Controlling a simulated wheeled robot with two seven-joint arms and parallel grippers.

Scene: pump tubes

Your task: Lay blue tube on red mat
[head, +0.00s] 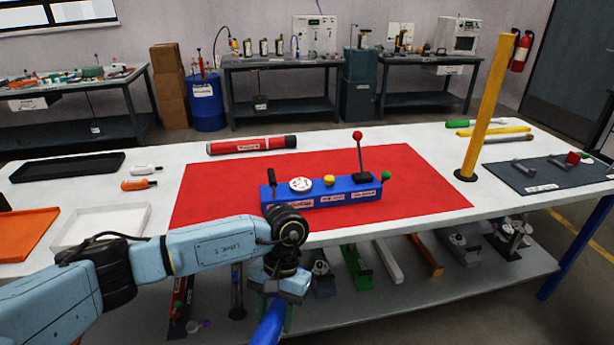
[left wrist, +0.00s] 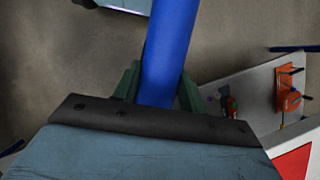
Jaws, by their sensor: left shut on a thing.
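The blue tube (head: 270,325) is in my left gripper (head: 285,300), low in front of the table's near edge. In the left wrist view the tube (left wrist: 168,45) runs up from between the green fingers of the left gripper (left wrist: 158,85), which are shut on it. The tube's lower end is cut off by the head view. The red mat (head: 218,195) lies flat on the white table, behind my left gripper and apart from the tube. A corner of the mat (left wrist: 298,165) shows at the lower right in the left wrist view. My right gripper is not in view.
A blue control box (head: 325,196) with levers stands on the mat. A red tube (head: 250,145) lies behind it. A yellow post (head: 485,110) stands right of the mat. Trays (head: 68,168) sit left. A lower shelf (head: 400,290) holds several parts. The mat's left part is bare.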

